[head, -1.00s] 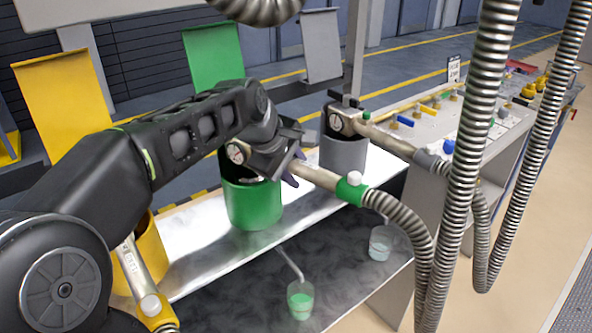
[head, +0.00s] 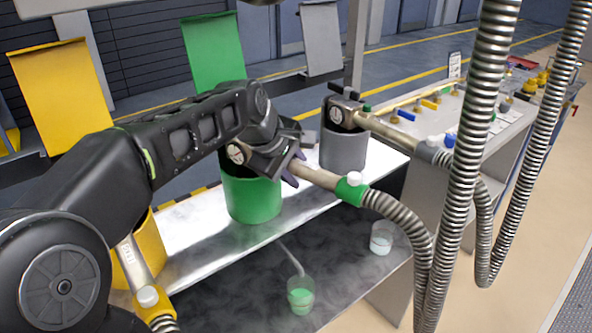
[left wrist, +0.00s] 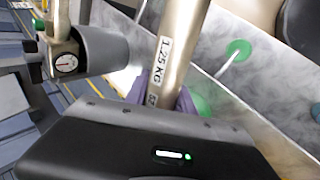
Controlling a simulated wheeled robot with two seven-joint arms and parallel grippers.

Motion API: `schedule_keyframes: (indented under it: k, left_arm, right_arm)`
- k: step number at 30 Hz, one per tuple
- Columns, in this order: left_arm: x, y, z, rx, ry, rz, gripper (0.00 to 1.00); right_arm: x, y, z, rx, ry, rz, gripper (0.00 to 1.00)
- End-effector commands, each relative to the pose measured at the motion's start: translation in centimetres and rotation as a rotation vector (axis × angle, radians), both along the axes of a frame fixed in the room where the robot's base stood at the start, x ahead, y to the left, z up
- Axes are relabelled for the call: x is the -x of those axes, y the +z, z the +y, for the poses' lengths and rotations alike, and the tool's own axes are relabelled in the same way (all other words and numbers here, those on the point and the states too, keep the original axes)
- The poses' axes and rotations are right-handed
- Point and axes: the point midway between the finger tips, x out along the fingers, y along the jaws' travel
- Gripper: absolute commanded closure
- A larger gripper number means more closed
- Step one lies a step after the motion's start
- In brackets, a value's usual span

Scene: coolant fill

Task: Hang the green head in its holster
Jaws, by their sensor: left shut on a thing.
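The green head is a metal filling handle with a green collar (head: 351,187), a round gauge and a hose at its back end. My left gripper (head: 290,172) is shut on its metal handle, with purple fingertips on either side. In the left wrist view the handle (left wrist: 180,45) runs up between the fingertips (left wrist: 165,95). The green holster (head: 252,200), an open cup on the bench edge, stands below the gauge end. My gripper and the head hide part of its mouth. I cannot tell whether the nozzle is inside. My right gripper is not in view.
A grey holster (head: 343,150) with another head in it stands to the right, and a yellow holster (head: 150,245) with a yellow-collared head to the left. A green-filled beaker (head: 301,296) and a clear one (head: 382,238) stand below. Thick hoses (head: 470,150) hang at right.

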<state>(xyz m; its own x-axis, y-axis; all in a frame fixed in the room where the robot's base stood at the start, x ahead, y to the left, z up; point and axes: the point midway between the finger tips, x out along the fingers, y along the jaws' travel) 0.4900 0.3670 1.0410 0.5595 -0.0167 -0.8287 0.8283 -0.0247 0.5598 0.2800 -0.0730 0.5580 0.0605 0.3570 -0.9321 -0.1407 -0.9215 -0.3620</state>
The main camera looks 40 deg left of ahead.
Motion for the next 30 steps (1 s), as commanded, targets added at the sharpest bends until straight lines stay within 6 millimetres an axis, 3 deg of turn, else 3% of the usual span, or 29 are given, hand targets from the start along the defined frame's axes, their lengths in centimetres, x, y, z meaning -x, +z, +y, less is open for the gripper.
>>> schedule_keyframes:
  k: [10, 11, 12, 20, 30]
  left_arm:
    - [0.01, -0.70, -0.01, 0.000, 0.000, 0.001, 1.00]
    - [0.01, -0.70, -0.01, 0.001, -0.001, 0.001, 0.69]
    - [0.03, -0.69, -0.01, 0.001, -0.001, 0.002, 0.66]
    - [0.02, -0.64, 0.00, 0.000, 0.000, 0.001, 0.44]
    - [0.26, -0.56, -0.01, 0.003, 0.001, 0.005, 0.44]
  right_arm:
    - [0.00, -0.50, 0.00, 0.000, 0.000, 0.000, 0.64]
    - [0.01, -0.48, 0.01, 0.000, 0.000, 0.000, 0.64]
    - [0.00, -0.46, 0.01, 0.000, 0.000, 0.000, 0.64]
    - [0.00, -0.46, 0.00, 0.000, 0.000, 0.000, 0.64]
    - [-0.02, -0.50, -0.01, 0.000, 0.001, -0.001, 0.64]
